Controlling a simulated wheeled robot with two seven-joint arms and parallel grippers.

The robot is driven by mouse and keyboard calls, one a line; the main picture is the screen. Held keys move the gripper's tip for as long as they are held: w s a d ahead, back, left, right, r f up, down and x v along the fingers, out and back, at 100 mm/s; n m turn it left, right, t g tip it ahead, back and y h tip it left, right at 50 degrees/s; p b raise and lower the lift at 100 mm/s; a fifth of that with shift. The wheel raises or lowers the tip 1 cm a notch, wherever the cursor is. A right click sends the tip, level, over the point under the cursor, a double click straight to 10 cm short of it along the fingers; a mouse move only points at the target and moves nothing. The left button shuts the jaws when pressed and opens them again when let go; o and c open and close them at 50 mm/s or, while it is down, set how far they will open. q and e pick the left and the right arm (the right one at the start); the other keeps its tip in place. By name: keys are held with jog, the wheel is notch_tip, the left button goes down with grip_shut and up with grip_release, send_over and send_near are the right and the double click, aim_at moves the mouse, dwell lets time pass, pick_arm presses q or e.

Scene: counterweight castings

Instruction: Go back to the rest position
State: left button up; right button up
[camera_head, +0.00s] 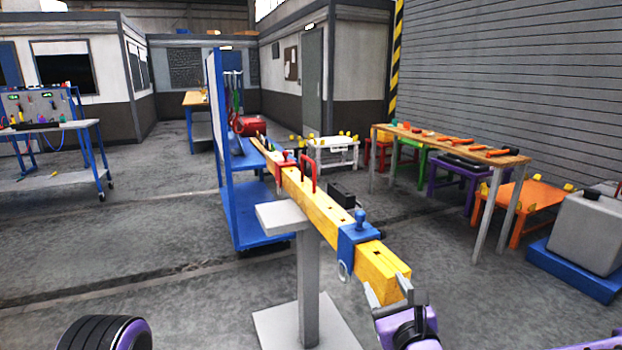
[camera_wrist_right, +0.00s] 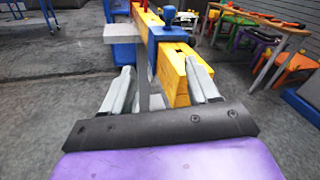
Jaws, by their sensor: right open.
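My right gripper (camera_head: 388,290) is at the near end of a long yellow beam (camera_head: 325,213) and is open. In the right wrist view, the gripper (camera_wrist_right: 160,68) has its two grey fingers spread wide, and the beam (camera_wrist_right: 172,75) shows between them, closer to the right finger. I cannot tell whether a finger touches the beam. A blue sliding collar with a knob (camera_head: 357,236) sits on the beam a little way from this end. My left gripper is not in view.
The beam rests on a grey pedestal (camera_head: 308,290) beside a blue rack (camera_head: 240,210). A wooden-topped table (camera_head: 450,140) with tools and several coloured low stands are on the right. A grey block (camera_head: 590,230) sits on a blue base there. Open floor lies left.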

jog(key=s+d+f+n+g, duration=0.1)
jog(key=s+f+n+g, duration=0.1)
jog(key=s+f+n, duration=0.45)
jog(key=s+f+n+g+h, duration=0.1)
jog(key=f+n+g, duration=0.25)
jog(key=f, duration=0.55)
jog(key=s+d+f+n+g, duration=0.1)
jog(key=s+f+n+g, duration=0.15)
jog(key=f+n, duration=0.45)
jog(key=s+d+f+n+g+h, duration=0.2)
jog(key=s+d+f, duration=0.5)
jog(key=s, duration=0.4)
jog(key=s+d+f+n+g+h, duration=0.2)
jog(key=s+d+f+n+g, duration=0.2)
jog(key=s+f, duration=0.5)
jog(key=s+d+n, duration=0.1)
jog(key=s+d, duration=0.1)
jog(key=s, duration=0.1)
jog(key=shift+s+d+n+h, duration=0.2)
jog(key=shift+d+n+h, duration=0.1)
jog(key=shift+d+n, duration=0.1)
